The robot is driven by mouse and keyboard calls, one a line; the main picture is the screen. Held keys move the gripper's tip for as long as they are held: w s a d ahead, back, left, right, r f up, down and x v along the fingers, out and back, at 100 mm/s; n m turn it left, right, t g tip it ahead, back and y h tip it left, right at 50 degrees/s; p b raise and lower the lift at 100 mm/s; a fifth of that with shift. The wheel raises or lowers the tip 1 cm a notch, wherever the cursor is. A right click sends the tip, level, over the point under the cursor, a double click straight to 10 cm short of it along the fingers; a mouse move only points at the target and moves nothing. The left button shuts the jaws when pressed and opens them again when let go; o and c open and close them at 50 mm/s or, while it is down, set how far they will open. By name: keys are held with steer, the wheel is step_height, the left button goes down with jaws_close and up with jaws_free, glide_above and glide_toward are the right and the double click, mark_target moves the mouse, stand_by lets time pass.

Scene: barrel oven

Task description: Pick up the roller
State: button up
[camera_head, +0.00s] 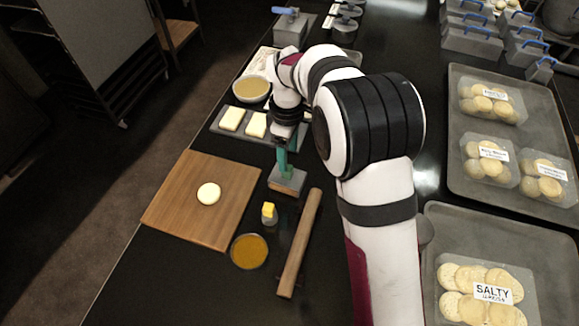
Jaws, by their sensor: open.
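The roller (299,244) is a plain wooden rod lying on the dark counter, right of the wooden board, slanting from upper right to lower left. My gripper (284,142) points down beyond the far end of the roller, apart from it. It is open, with nothing seen held; its fingertips are small and hard to make out. Just below it is a small grey block with a wooden-coloured base (287,180) and a teal upright part. I cannot tell whether the gripper touches that block.
A wooden board (170,215) holds a round piece of dough (209,193). A tray with two pale slabs (243,122) lies farther back. Trays of packed cookies (490,292) line the right.

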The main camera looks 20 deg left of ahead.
mark_target(287, 176)
step_height(287, 176, down, 6)
steer(key=shift+f, duration=0.25)
jaws_close()
